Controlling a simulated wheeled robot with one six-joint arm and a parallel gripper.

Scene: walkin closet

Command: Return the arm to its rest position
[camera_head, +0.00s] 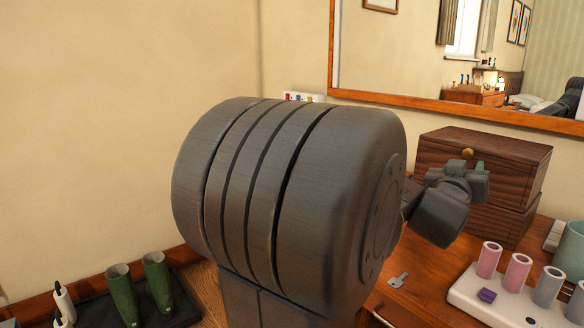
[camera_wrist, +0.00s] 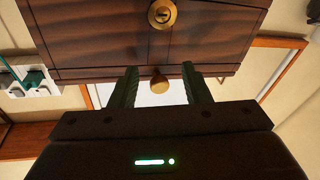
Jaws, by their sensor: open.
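My gripper (camera_wrist: 160,70) is open in the wrist view, with its two dark green fingers apart and pointing toward a dark wooden box. In the head view my gripper (camera_head: 470,168) is small, in front of the box (camera_head: 510,160), and my large grey arm joint fills the middle. The box also shows in the wrist view (camera_wrist: 90,40) with a brass keyhole plate (camera_wrist: 162,14). A brass knob (camera_wrist: 159,84) appears between the fingers in the wrist view. I see nothing held, and I cannot tell how far the fingers are from the knob.
A small key (camera_head: 398,280) lies on the wooden tabletop. A white holder (camera_head: 490,307) with pink and grey cylinders stands at the lower right. Green boots (camera_head: 122,295) stand on a dark tray at the lower left. A framed mirror (camera_head: 440,108) is behind the box.

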